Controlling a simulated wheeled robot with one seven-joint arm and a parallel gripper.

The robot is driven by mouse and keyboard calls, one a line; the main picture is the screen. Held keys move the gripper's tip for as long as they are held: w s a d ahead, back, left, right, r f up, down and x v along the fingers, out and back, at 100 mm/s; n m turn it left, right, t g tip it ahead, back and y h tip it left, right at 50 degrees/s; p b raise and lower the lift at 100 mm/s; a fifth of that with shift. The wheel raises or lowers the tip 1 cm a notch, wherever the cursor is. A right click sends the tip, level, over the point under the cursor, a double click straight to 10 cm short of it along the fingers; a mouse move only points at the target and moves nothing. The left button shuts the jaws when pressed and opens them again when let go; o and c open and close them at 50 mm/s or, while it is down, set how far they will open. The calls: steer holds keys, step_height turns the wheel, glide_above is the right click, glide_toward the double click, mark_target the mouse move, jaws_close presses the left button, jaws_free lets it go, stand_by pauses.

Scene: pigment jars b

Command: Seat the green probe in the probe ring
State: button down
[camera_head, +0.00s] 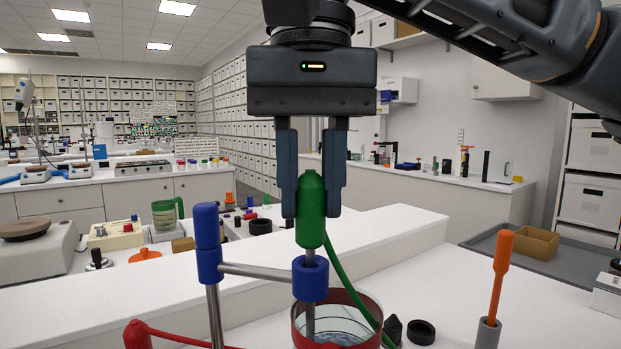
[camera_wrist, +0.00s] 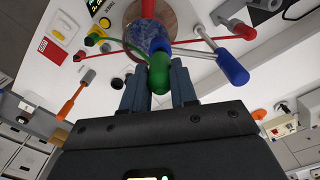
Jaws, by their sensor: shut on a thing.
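My gripper (camera_head: 311,205) is shut on the green probe (camera_head: 311,215), which hangs upright with a green cable trailing down to the right. The blue probe ring (camera_head: 310,281) sits on a metal arm from a blue-capped stand (camera_head: 208,245). The probe's grey lower part enters the ring, and the green body's lower end is just above the ring's top. A metal shaft shows below the ring, inside a red-rimmed glass vessel (camera_head: 366,302). In the wrist view the green probe (camera_wrist: 158,76) is between the fingers, overlapping the blue ring (camera_wrist: 160,45); how deep it sits is hidden.
An orange-handled tool (camera_head: 501,262) stands in a grey holder (camera_head: 487,335) at right. Small black parts (camera_head: 421,332) lie beside the vessel. A red arm (camera_head: 180,338) reaches toward the vessel from the left. A white raised ledge (camera_head: 390,238) runs behind; the counter's right side has free room.

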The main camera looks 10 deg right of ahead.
steer(key=shift+f+b, duration=0.5)
steer(key=shift+f, duration=0.3)
steer(key=c, duration=0.8)
jaws_free()
step_height(320, 180, up, 8)
steer(key=shift+f, duration=0.1)
